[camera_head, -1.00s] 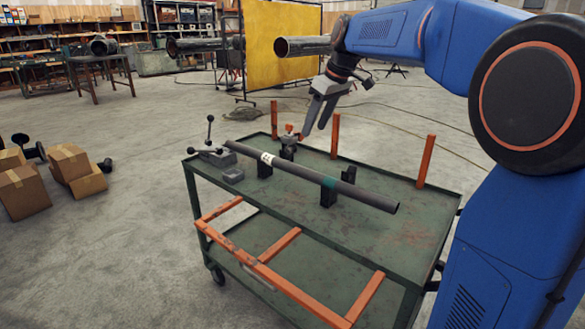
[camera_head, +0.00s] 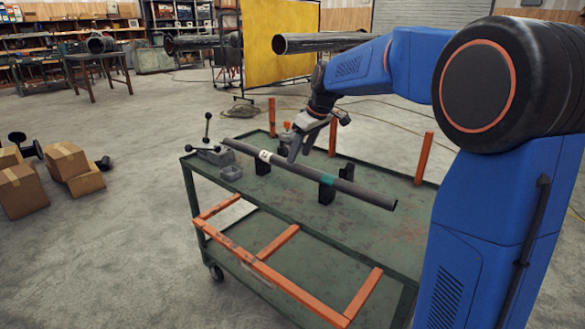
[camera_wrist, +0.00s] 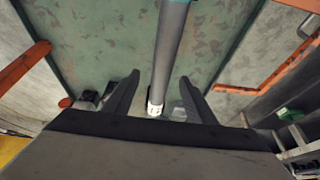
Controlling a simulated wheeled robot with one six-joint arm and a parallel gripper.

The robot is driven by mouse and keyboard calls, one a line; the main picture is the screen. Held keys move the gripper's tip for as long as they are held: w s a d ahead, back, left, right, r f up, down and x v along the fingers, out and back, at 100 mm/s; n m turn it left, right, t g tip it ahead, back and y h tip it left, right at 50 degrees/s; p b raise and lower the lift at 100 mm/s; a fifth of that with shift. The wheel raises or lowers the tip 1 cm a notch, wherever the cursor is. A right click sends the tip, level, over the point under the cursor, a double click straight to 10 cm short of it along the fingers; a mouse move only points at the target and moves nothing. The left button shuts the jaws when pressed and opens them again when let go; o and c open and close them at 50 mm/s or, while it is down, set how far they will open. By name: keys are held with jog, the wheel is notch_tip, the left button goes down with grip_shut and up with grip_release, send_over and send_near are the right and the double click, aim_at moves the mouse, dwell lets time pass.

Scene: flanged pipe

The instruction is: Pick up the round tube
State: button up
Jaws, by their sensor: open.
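The round tube (camera_head: 345,185) is long and dark grey, with a white label and a teal band. It rests across two black supports (camera_head: 327,190) on the green cart (camera_head: 380,235). My gripper (camera_head: 295,153) is above the tube near its label, pointing down. In the wrist view my gripper (camera_wrist: 160,88) is open, one finger on each side of the tube (camera_wrist: 170,50). The white label (camera_wrist: 155,109) shows between the fingers. I cannot tell how far the fingertips are above the tube or whether they reach beside it.
A vise-like tool with a lever handle (camera_head: 208,145) stands at the cart's left end. Orange posts (camera_head: 424,158) rise from the cart's far edge. A large flanged pipe (camera_head: 320,43) is behind. Cardboard boxes (camera_head: 75,168) lie on the floor at left.

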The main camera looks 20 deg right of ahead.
aim_at(292, 167)
jog(key=x, duration=0.5)
jog(key=shift+s+a, duration=0.1)
jog(key=shift+a, duration=0.05)
grip_shut()
